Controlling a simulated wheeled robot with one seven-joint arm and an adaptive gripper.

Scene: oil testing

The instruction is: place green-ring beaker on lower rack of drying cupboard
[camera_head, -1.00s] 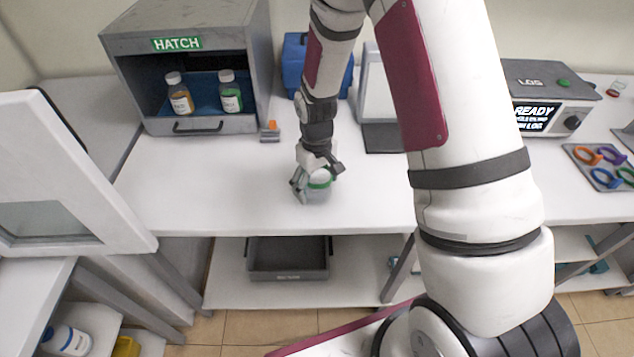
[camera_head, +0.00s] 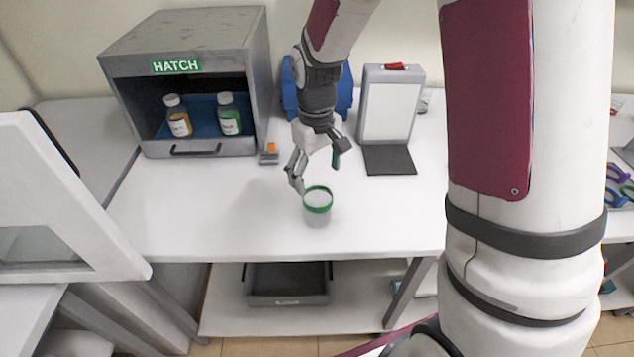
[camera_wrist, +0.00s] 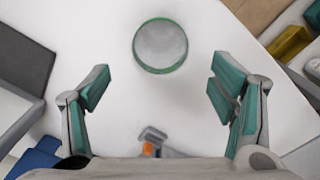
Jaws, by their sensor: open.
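The green-ring beaker (camera_head: 317,207) stands upright on the white table near its front edge, clear with a green band at its rim. It also shows in the wrist view (camera_wrist: 160,46), ahead of and between the fingers, touching neither. My gripper (camera_head: 318,168) is open and empty, behind and above the beaker. Its spread fingers show in the wrist view (camera_wrist: 160,90). At the left edge is a white panel with a window (camera_head: 60,215), perhaps the drying cupboard's door. No lower rack can be made out.
A grey hatch box (camera_head: 190,60) with two bottles stands at the back left. A light panel (camera_head: 388,105) with a dark base and a blue case (camera_head: 346,90) stand behind my gripper. A dark tray (camera_head: 288,284) lies on the shelf below. The table's left middle is clear.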

